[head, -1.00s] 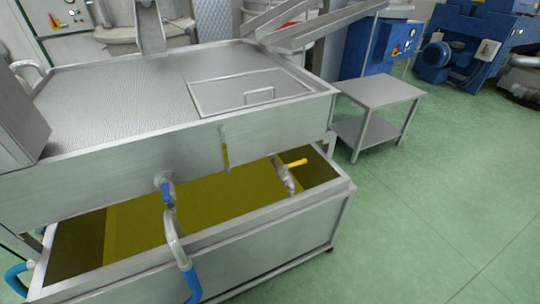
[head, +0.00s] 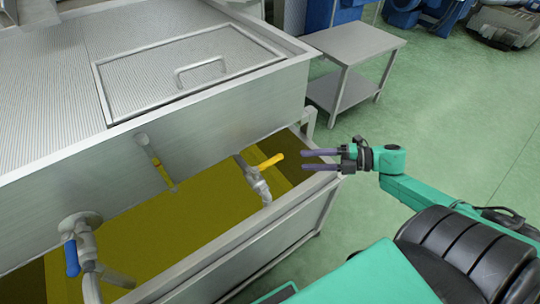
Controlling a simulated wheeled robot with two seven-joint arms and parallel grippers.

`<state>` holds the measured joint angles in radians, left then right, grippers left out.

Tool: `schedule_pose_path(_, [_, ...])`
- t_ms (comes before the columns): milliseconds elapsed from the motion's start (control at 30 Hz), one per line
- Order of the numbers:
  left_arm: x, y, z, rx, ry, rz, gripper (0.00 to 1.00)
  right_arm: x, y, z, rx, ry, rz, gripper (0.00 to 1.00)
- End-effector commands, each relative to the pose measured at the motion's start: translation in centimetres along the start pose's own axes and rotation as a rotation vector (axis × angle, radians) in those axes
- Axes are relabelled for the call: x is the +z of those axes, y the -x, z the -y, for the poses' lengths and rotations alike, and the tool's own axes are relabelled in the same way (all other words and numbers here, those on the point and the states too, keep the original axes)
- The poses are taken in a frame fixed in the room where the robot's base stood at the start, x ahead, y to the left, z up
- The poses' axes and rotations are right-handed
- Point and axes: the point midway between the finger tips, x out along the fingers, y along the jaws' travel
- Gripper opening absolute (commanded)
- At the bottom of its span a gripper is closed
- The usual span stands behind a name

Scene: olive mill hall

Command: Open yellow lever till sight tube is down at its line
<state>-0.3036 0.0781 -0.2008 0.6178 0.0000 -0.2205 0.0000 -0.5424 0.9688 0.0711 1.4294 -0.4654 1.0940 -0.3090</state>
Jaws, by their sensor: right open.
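The yellow lever (head: 270,161) sits on a metal outlet valve (head: 256,182) on the front wall of the upper steel tank. It points to the right, across the line of the valve's spout. The spout bends down over the lower vat; I see no clear stream from it. The sight tube (head: 158,163) is on the same wall, left of the valve, with yellow in most of its length. Its line is too small to make out. My right gripper (head: 305,160) is open and empty, just right of the lever's tip, fingers pointing left at it. My left gripper is not in view.
A blue-handled valve (head: 72,256) with a pipe is at the lower left. The lower vat (head: 290,238) holds yellow-green liquid. A lidded panel (head: 140,90) tops the upper tank. A steel side table (head: 350,42) stands behind; the green floor at right is clear.

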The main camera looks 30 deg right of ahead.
Motion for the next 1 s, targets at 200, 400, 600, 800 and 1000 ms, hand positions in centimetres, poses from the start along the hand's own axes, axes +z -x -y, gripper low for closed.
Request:
schedule_pose_path(200, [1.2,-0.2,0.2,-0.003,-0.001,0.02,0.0,0.1,-6.0,-0.2,0.007,0.002,0.002,0.49])
schedule_pose_path(400, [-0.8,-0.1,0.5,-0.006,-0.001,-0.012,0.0,0.2,-10.1,-0.2,0.006,-0.002,0.004,0.49])
schedule_pose_path(600, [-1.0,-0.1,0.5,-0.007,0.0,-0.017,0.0,0.1,-11.1,0.0,0.001,-0.002,0.005,0.49])
schedule_pose_path(800, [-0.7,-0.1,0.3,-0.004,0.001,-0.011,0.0,0.1,-11.1,0.0,0.001,-0.003,0.005,0.29])
schedule_pose_path(1000, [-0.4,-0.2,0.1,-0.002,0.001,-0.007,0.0,0.2,-11.1,0.0,0.002,-0.003,0.005,0.0])
